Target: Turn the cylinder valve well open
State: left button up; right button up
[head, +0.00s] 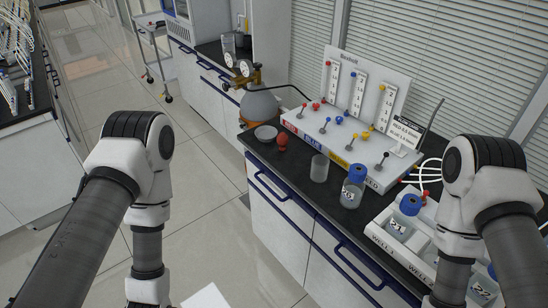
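A grey gas cylinder (259,107) stands at the far left end of the bench in the head view, with an orange lower part. A brass regulator (246,79) with two round gauges (238,64) sits on top. The valve's handle is too small to make out surely, and I cannot tell how far it is turned. Both my arms come in from the lower corners and bend downward. Their grippers are below the frame, and no gripper is near the cylinder.
The dark bench top (309,193) carries a panel (352,113) of flow tubes with coloured knobs, a shallow dish (266,132), a red bulb (282,142), a beaker (320,168), a blue-capped bottle (354,187) and a white well rack (383,241). Tiled floor (205,150) is free left of the bench.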

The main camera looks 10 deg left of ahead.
aim_at(256, 66)
jog(key=i+j, duration=0.15)
jog(key=j, duration=0.2)
jog(key=i+j, duration=0.15)
jog(key=j, duration=0.25)
jog(key=i+j, duration=0.1)
jog(key=j, duration=0.25)
